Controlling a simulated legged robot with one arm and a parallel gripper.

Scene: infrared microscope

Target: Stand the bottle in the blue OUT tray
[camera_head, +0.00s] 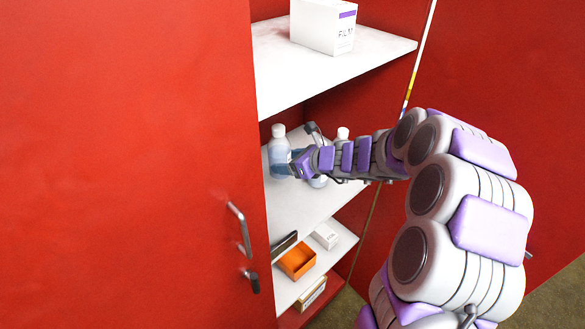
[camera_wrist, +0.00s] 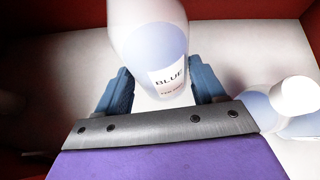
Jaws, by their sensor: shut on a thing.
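My gripper (camera_wrist: 162,86) is shut on a clear bottle (camera_wrist: 150,42) with blue liquid and a white label reading "BLUE", which stands between its two blue fingers in the wrist view. In the head view my gripper (camera_head: 302,160) reaches into the red cabinet, beside a white-capped bottle (camera_head: 279,152) on the middle shelf. Whether the bottle touches the shelf is unclear. No blue OUT tray shows in either view.
A second white-capped bottle (camera_wrist: 295,100) stands close on the right in the wrist view. The middle shelf (camera_head: 290,208) has bare room in front. A white film box (camera_head: 323,26) is above; an orange box (camera_head: 297,260) is below. The open red door (camera_head: 120,160) fills the left.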

